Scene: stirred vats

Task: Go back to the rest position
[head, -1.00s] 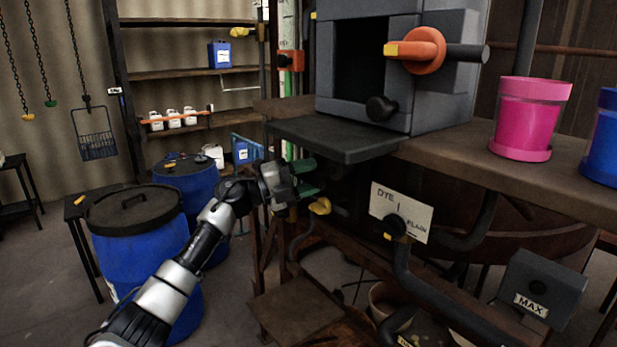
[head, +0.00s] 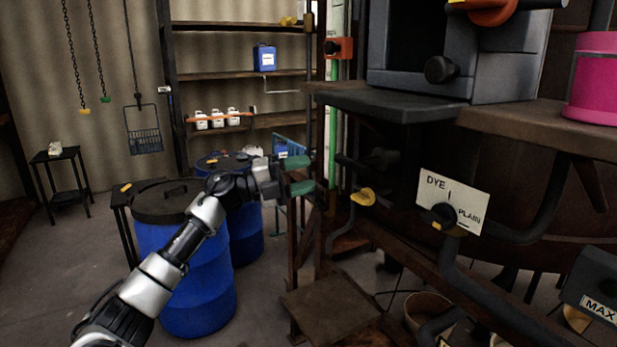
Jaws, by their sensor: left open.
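My left arm comes in from the lower left in the head view. My left gripper (head: 300,177) has green fingers that stand apart, with nothing between them. It is in the air in front of the wooden rack post, left of the yellow valve handle (head: 362,197) and apart from it as far as I can tell. Behind the arm stands a blue drum with a dark lid (head: 185,260). My right gripper is not in view.
The dark bench ledge (head: 390,102) and the grey box machine (head: 505,60) stand close on the right. The DYE/PLAIN sign (head: 452,200) and its pipe are below. A pink pot (head: 597,85) sits on the bench. Floor (head: 60,270) at the left is clear.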

